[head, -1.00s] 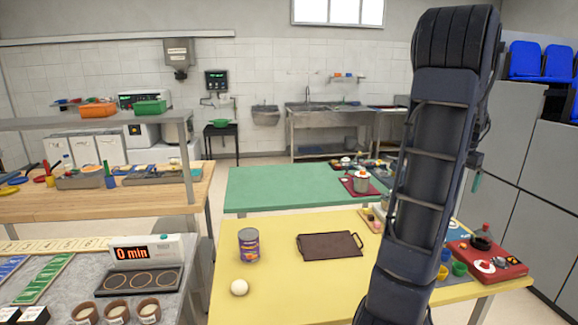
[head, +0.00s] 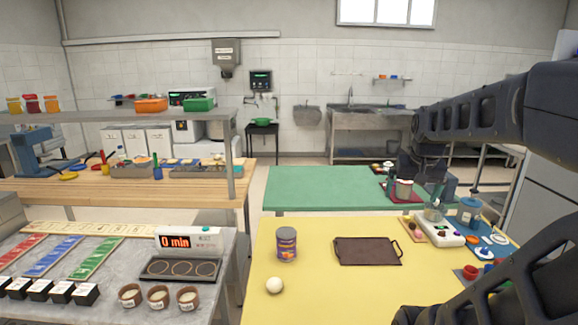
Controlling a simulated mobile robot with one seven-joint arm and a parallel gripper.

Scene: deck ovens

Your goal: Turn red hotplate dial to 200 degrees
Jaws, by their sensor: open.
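My arm reaches in from the right in the head view. My gripper (head: 436,200) hangs at its end, dark and small, with its fingers pointing down over the right part of the tables. It looks open and empty, but the fingertips are hard to make out. Small red pieces (head: 470,272) show at the right side of the yellow table, beside my arm. My arm covers much of that corner, and no red hotplate dial or its marks can be read. A white device (head: 440,230) with small knobs stands below my gripper.
The yellow table (head: 320,300) holds a can (head: 286,244), a white ball (head: 275,285) and a brown tray (head: 367,251). A blue board (head: 487,252) lies at its right. The yellow table's front middle is clear.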

